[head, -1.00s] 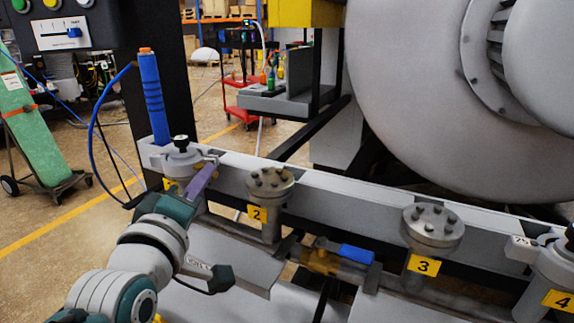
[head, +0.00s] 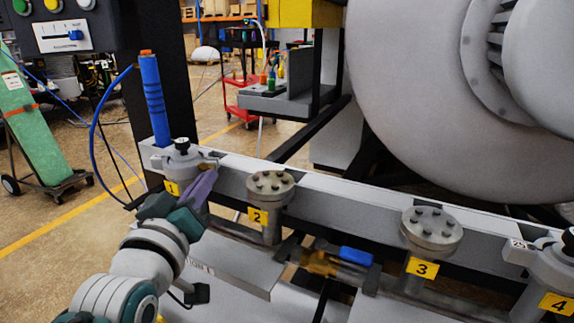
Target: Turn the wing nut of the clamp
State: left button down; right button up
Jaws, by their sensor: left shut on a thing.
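The clamp (head: 181,160) sits around the flange at the port labelled 1, with a black knob on top. Its wing nut is on the right side of the clamp, small and mostly hidden by my fingers. My left gripper (head: 209,174) reaches up from below with its purple fingers together at that side of the clamp, shut on the wing nut. The exact contact at the fingertips is too small to see clearly. My right gripper is not in view.
A blue tube (head: 152,98) with a hose stands just behind the clamp. Bolted flange 2 (head: 270,188) is close on the right, with flange 3 (head: 431,230) and port 4 (head: 559,265) farther along. A blue-handled valve (head: 356,255) sits below the rail.

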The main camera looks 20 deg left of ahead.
pick_arm(q)
jog(key=m, duration=0.5)
jog(key=shift+a+m, duration=0.15)
jog(key=shift+m, duration=0.15)
dwell(0.4)
jog(key=c, duration=1)
grip_release()
